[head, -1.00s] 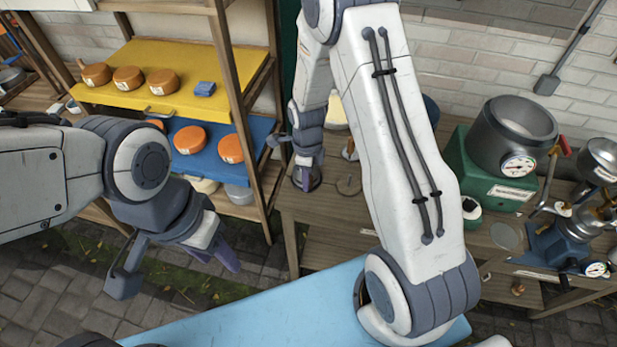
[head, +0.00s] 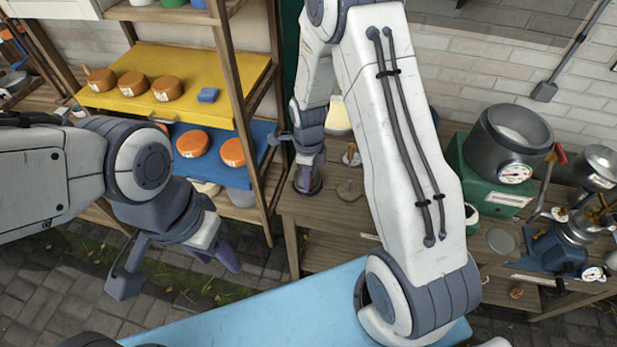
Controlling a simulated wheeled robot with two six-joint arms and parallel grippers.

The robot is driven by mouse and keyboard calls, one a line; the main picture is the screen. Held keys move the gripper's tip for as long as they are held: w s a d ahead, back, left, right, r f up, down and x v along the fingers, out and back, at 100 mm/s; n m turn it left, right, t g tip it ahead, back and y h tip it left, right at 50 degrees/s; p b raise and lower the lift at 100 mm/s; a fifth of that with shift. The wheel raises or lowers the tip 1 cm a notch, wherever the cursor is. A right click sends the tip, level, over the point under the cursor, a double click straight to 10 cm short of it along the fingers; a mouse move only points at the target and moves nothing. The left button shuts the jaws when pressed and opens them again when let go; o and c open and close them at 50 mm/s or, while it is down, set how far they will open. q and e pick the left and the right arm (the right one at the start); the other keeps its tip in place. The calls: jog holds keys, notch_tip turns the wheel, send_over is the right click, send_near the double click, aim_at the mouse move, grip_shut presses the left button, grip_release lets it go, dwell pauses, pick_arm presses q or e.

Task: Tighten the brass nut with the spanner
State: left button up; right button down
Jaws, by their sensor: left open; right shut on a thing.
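My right gripper (head: 308,178) points down at the left end of the wooden bench, behind my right arm's large white link. It is shut, most likely on the spanner, but its fingers hide what they hold. A dark round piece (head: 307,187) sits directly below its fingertips; I cannot tell whether they touch. I cannot make out the brass nut. My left gripper (head: 216,256) is open and empty, hanging low in front of the shelf, well away from the bench.
The wooden bench (head: 325,208) carries small fittings (head: 350,156), a green box (head: 490,182) with a steel pot (head: 508,140), and a blue machine (head: 556,250) at right. A shelf with orange cheeses (head: 168,87) stands at left. Paving (head: 60,285) is free at lower left.

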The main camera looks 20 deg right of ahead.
jog(key=shift+r+p, duration=1)
jog(key=shift+r, duration=0.5)
